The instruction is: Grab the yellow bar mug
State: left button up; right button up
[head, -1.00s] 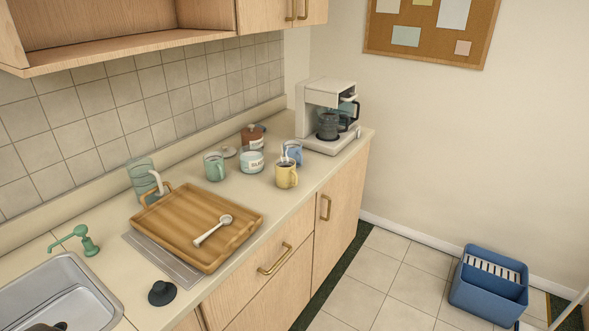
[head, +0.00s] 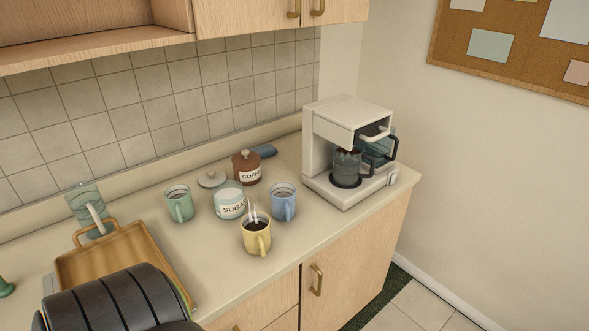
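The yellow bar mug (head: 257,240) stands upright on the counter near its front edge, in the middle of the head view. It holds dark coffee, with pale steam-like wisps above it, and its handle faces the front. A dark, ribbed part of my own arm shows at the lower left, over the tray. Neither gripper's fingers can be seen. Nothing touches the mug.
A blue mug (head: 284,201), the sugar jar (head: 229,201) and a green mug (head: 179,204) stand close behind the yellow one. A coffee jar (head: 246,167) is farther back. The coffee maker (head: 340,150) stands right. A wooden tray (head: 120,248) lies left.

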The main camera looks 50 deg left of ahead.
aim_at(255, 226)
jog(key=i+l+u, duration=0.1)
jog(key=i+u, duration=0.35)
jog(key=i+l+u, duration=0.25)
jog(key=i+u, duration=0.15)
jog(key=i+l+u, duration=0.45)
jog(key=j, duration=0.1)
